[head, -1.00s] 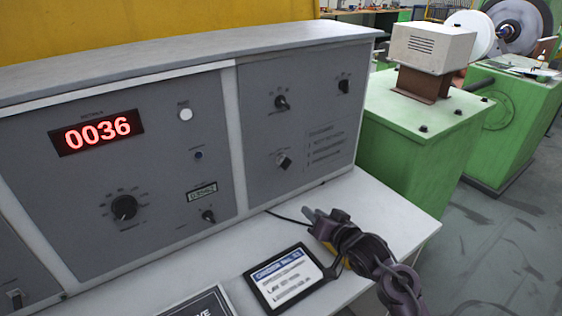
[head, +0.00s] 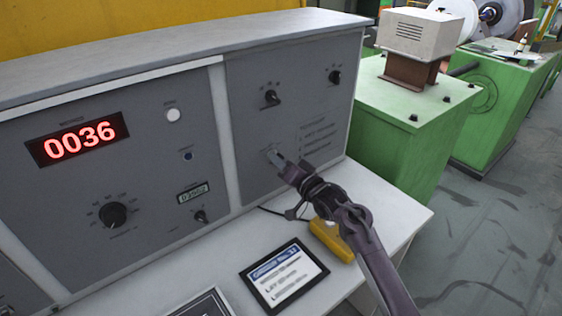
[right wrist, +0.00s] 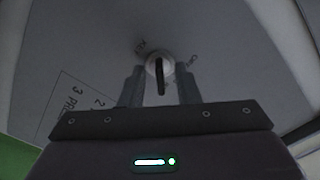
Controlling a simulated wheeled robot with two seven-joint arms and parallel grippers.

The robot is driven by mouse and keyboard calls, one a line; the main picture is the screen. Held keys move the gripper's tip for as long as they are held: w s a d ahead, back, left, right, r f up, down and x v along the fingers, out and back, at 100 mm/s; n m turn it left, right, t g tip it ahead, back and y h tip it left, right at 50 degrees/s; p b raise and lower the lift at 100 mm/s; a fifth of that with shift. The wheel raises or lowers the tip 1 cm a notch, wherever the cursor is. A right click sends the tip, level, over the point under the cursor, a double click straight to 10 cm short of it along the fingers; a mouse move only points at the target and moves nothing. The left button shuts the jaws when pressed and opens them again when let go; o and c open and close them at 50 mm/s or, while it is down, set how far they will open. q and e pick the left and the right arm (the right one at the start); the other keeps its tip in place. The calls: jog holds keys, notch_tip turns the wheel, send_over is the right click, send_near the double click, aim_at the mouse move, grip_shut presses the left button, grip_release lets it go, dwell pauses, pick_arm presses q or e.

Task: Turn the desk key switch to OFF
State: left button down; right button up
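The desk key switch (right wrist: 157,64) shows in the right wrist view as a round light collar with a dark key bow standing out of it, pointing down in that picture. Lettering is printed on the panel around it, too blurred to read fully. My right gripper (right wrist: 159,72) is open, with one finger on each side of the key and a gap to both. In the head view my right gripper (head: 276,157) reaches the lower part of the right grey panel (head: 247,105) and covers most of the switch. My left gripper is not in view.
On the white desk (head: 392,218) lie a tablet (head: 285,277) and a yellow device (head: 331,240) under my right arm. Other knobs (head: 271,97) sit above on the panel. A green machine (head: 410,130) stands at the right.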

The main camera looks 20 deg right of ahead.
grip_shut()
dwell(0.4)
jog(key=shift+n, duration=0.4)
jog(key=n+b, duration=0.6)
jog(key=n, duration=1.1)
jog(key=shift+d+f, duration=0.1)
